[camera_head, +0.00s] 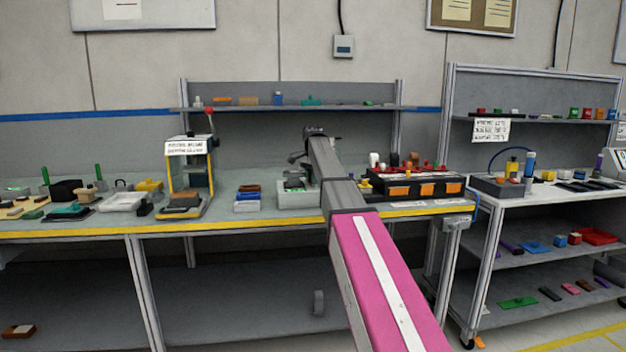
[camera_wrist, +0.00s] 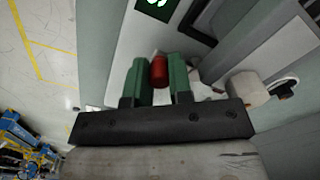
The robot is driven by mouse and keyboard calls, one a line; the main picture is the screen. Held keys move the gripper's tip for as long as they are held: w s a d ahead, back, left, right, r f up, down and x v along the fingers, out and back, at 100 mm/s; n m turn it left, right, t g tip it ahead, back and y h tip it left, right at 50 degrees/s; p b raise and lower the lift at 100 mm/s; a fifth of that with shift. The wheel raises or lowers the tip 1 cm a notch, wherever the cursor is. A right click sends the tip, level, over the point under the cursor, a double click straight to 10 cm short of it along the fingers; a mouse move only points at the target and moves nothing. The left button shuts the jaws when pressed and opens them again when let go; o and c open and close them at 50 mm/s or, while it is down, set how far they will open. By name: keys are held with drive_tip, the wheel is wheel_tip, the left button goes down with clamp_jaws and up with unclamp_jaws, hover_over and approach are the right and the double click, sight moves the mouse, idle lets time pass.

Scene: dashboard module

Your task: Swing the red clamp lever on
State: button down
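The red end of the clamp lever (camera_wrist: 159,71) shows in the wrist view as a short red cylinder. The rest of the lever is hidden by the fingers. In the head view, my arm reaches over the bench to a pale fixture (camera_head: 292,198) with a dark top. My arm hides the lever there, and the gripper's fingers cannot be made out.
A black module with orange panels (camera_head: 398,190) stands right of the arm. A small press with a red knob (camera_head: 209,110) and a blue-and-white stack (camera_head: 247,199) stand left. A shelf (camera_head: 350,108) runs behind.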

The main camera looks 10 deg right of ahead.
drive_tip(key=shift+d+n, duration=0.1)
drive_tip(key=shift+n, duration=0.2)
drive_tip(key=n, duration=0.1)
drive_tip(key=d+n, duration=0.1)
drive_tip(key=n, duration=0.1)
drive_tip(key=shift+w+d+n, duration=0.2)
drive_tip(key=shift+n, duration=0.1)
drive_tip(key=n, duration=0.1)
drive_tip(key=d+n, duration=0.1)
drive_tip(key=n, duration=0.1)
drive_tip(key=w+n, duration=0.1)
drive_tip(key=shift+d+n, duration=0.25)
drive_tip(key=shift+n, duration=0.05)
drive_tip(key=n, duration=0.1)
drive_tip(key=w+n, duration=0.1)
drive_tip(key=n, duration=0.1)
drive_tip(key=d+n, duration=0.1)
drive_tip(key=shift+w+n, duration=0.3)
drive_tip(key=shift+w+d+n, duration=0.1)
drive_tip(key=shift+w+n, duration=0.35)
drive_tip(key=shift+n, duration=0.65)
drive_tip(key=shift+w+d+n, duration=0.1)
drive_tip(key=shift+w+n, duration=0.3)
drive_tip(key=shift+n, duration=0.7)
drive_tip(key=c, duration=1.3)
unclamp_jaws()
drive_tip(key=shift+r, duration=0.1)
